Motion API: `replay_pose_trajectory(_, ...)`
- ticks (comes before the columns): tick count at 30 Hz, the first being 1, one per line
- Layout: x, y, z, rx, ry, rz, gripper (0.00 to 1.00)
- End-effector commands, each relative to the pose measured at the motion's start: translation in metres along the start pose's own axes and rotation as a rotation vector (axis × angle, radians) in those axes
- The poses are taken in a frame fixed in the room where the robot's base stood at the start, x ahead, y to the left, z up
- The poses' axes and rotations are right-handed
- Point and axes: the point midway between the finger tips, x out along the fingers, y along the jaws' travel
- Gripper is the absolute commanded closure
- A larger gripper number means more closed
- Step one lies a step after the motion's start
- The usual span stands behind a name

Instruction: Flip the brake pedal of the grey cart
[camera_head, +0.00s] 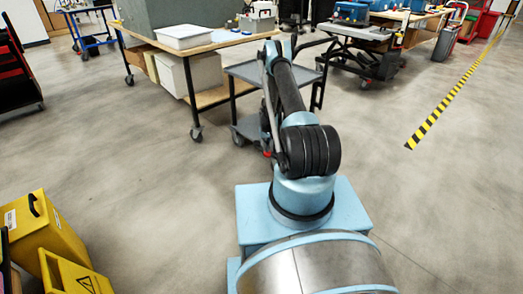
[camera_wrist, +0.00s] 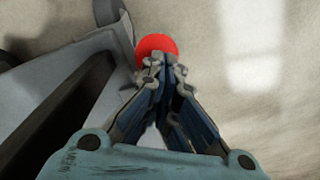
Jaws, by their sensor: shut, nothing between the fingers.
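The grey cart (camera_head: 246,72) stands ahead of my arm in the head view, partly hidden behind it. The red brake pedal (camera_head: 267,153) shows as a small red spot low by a wheel of the cart. In the wrist view the pedal (camera_wrist: 153,44) is a round red disc beside the cart's grey frame (camera_wrist: 60,85). My gripper (camera_wrist: 166,60) is shut and empty, its fingertips overlapping the pedal's lower edge in the picture. I cannot tell whether they touch it. In the head view my gripper is hidden behind the arm.
A wooden-topped workbench (camera_head: 215,42) with white bins stands left of the cart. A dark lift table (camera_head: 365,45) is behind to the right. Yellow boxes (camera_head: 45,240) stand at the lower left. The floor is open on both sides of my arm.

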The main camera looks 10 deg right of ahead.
Motion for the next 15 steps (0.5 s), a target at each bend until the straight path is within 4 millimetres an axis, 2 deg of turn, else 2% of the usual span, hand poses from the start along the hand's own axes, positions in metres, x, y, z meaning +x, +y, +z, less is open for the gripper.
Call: replay_pose_trajectory(15, -0.033, 0.0, 0.0, 0.0, 0.0, 0.0, 1.0)
